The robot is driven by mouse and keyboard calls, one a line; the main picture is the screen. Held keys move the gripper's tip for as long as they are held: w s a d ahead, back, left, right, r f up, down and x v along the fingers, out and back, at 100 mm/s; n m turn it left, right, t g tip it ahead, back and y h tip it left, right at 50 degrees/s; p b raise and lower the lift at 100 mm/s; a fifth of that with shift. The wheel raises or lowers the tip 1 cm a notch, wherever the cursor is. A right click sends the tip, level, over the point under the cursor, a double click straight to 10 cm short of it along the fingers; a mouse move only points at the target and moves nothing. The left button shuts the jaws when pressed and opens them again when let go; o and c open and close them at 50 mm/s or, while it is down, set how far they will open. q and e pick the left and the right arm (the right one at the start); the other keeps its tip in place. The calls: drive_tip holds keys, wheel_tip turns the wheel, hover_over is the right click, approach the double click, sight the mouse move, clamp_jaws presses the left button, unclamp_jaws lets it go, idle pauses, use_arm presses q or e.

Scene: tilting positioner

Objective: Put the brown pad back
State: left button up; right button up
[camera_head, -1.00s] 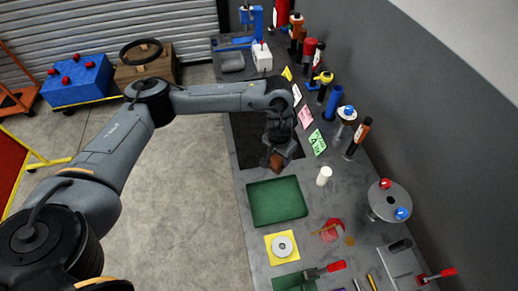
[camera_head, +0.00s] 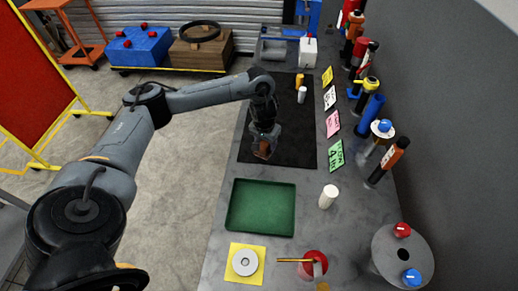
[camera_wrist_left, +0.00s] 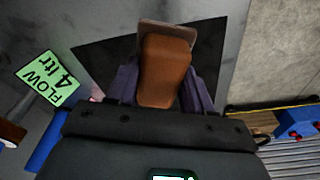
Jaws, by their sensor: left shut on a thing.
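The brown pad (camera_head: 263,149) is held in my left gripper (camera_head: 264,140), over the near left part of a black mat (camera_head: 295,150) on the grey bench. In the left wrist view the pad (camera_wrist_left: 165,70) is a rounded brown block with a paler plate at its far end. The gripper's two fingers (camera_wrist_left: 160,88) close on its sides. The mat (camera_wrist_left: 105,60) shows behind it. I cannot tell whether the pad touches the mat. My right gripper is not in view.
A green tray (camera_head: 262,232) lies in front of the mat, with a white cylinder (camera_head: 328,196) to its right. A white bottle (camera_head: 302,94) and an orange bottle (camera_head: 299,80) stand at the mat's far end. Coloured cards (camera_head: 336,154) and several bottles line the right side.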

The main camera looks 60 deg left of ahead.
use_arm(q)
drive_tip(key=w+a+f+b, duration=0.1)
drive_tip(key=a+f+b, duration=0.1)
drive_tip(key=a, duration=0.1)
drive_tip(key=w+a+f+b, duration=0.1)
drive_tip(key=a+f+b, duration=0.1)
drive_tip(key=a, duration=0.1)
drive_tip(key=w+a+f+b, duration=0.1)
drive_tip(key=a+f+b, duration=0.1)
drive_tip(key=a+f, duration=0.1)
drive_tip(key=shift+w+a, duration=0.1)
drive_tip(key=shift+a, duration=0.25)
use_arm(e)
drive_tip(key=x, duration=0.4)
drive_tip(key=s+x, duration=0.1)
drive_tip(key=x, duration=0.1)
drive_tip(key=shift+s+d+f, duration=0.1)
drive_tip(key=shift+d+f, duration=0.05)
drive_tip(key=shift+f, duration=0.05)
use_arm(q)
drive_tip(key=shift+w+a+f, duration=0.15)
drive_tip(key=shift+a+f, duration=0.15)
drive_tip(key=shift+a, duration=0.25)
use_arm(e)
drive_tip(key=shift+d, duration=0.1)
use_arm(q)
drive_tip(key=shift+f+b, duration=0.4)
drive_tip(key=shift+f, duration=1.6)
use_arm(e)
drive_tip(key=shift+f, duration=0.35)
